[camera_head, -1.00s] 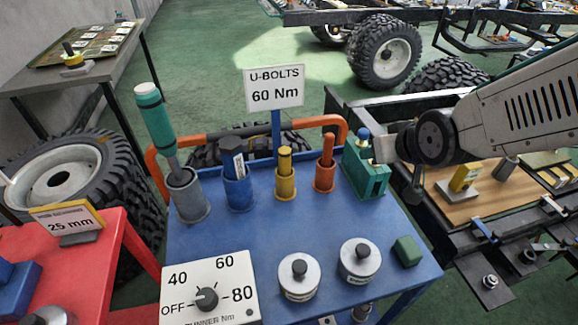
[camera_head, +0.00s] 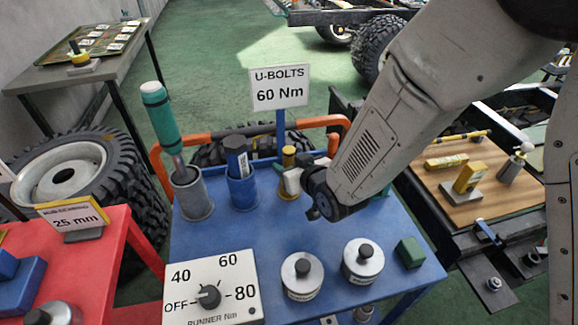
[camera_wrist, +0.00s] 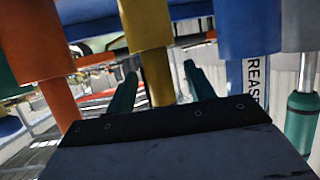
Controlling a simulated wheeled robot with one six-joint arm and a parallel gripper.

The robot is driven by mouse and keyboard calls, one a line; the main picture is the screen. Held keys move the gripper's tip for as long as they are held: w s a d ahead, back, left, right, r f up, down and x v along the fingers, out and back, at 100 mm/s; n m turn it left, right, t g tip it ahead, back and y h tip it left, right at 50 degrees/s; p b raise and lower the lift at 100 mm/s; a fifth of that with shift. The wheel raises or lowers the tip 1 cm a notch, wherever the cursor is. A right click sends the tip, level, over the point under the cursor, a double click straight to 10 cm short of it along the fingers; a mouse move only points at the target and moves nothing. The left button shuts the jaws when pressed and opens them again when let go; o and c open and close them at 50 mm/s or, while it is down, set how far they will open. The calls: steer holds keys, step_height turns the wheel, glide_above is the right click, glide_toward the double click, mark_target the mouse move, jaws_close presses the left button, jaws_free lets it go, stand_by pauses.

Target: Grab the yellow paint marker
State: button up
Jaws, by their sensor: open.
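The yellow paint marker (camera_head: 289,155) stands upright in a yellow holder (camera_head: 287,194) at the back of the blue cart. It also shows in the wrist view (camera_wrist: 159,88), under the wide yellow holder (camera_wrist: 147,25), as that picture is upside down. My gripper (camera_head: 291,174) is at the marker, just above the holder, reaching in from the right. In the wrist view my gripper (camera_wrist: 160,70) is open, with one green finger on each side of the marker. I cannot tell whether either finger touches it. My gripper partly hides the marker's lower part in the head view.
A blue holder (camera_head: 242,191) with a dark-capped blue tube and a grey holder (camera_head: 193,200) with a green-handled tool stand left. An orange holder (camera_wrist: 41,55) is close on the other side. The "60 Nm" sign (camera_head: 279,87) and orange rail (camera_head: 197,138) rise behind.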

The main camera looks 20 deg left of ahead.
steer(key=x, duration=0.3)
steer(key=shift+w+f, duration=0.2)
steer(key=shift+f, duration=0.1)
steer(key=c, duration=1.1)
steer(key=shift+o, duration=0.2)
steer(key=shift+r, duration=0.1)
